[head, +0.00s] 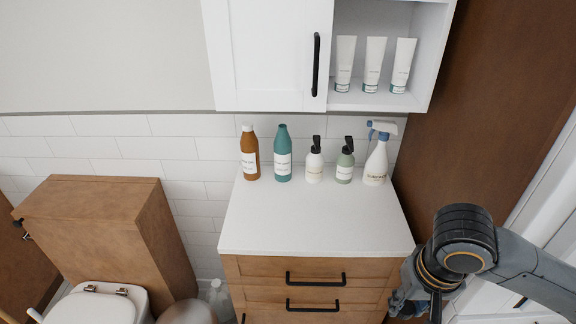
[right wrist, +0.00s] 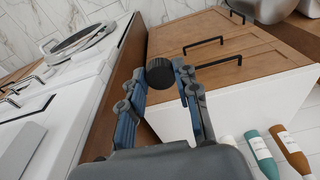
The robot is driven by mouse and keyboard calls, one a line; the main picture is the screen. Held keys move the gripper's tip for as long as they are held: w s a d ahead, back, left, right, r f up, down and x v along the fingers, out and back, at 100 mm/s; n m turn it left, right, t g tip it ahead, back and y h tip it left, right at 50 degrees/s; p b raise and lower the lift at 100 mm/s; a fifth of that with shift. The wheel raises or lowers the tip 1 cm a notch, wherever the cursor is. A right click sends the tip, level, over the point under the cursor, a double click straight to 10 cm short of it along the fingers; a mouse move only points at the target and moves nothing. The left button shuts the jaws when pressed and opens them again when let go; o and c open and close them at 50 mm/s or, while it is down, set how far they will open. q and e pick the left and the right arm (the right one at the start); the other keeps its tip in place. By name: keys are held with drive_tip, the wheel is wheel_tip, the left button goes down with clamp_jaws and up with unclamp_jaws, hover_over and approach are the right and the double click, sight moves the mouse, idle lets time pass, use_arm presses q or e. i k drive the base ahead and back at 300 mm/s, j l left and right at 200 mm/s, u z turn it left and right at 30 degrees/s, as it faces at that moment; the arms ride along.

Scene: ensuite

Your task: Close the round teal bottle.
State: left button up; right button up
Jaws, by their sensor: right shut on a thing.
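The round teal bottle (head: 283,160) stands upright on the white counter, second from the left in the row. No separate cap shows on its narrow teal neck. It also shows in the right wrist view (right wrist: 261,155), at the lower right. My right gripper (right wrist: 161,78) is shut on a round, ridged black cap (right wrist: 160,71), held between the fingertips. In the head view the right gripper (head: 403,302) is low at the right, beside the drawer cabinet and well away from the bottle. The cap cannot be made out there. My left gripper is out of view.
A brown bottle (head: 249,155) stands left of the teal one; a white pump bottle (head: 314,167), a green pump bottle (head: 345,167) and a spray bottle (head: 376,165) stand right. The counter's front (head: 312,225) is clear. A wall cabinet (head: 268,55) hangs above.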

sight(283, 143)
drive_tip(key=z, duration=1.65)
drive_tip(key=k+j, duration=0.4)
drive_tip(key=j, duration=0.1)
